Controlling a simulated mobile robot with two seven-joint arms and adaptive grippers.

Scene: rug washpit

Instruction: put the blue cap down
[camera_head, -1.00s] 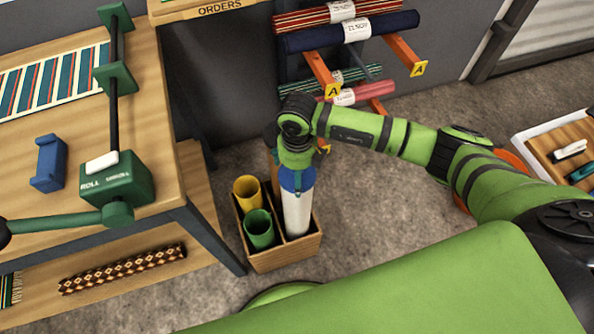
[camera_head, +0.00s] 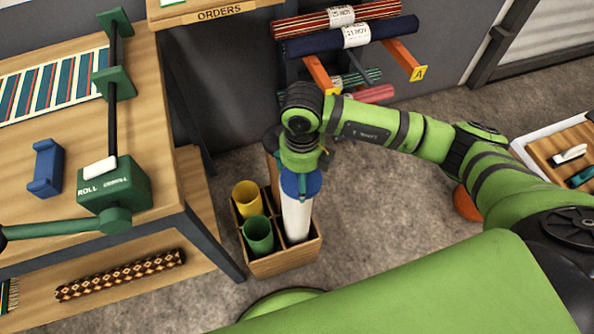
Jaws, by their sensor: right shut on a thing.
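The blue cap (camera_head: 313,186) is at the top of a white tube (camera_head: 297,222) standing in the right part of a wooden crate (camera_head: 283,262). My right gripper (camera_head: 302,185) points down from above and is shut on the cap. The wrist hides part of the cap's top. I cannot tell whether the cap still touches the tube or is just above it. My left gripper is not in view.
A yellow cup (camera_head: 246,194) and a green cup (camera_head: 258,236) stand in the crate's left compartments. A wooden workbench (camera_head: 160,222) is at the left. A rack with rolled rugs (camera_head: 357,35) is behind.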

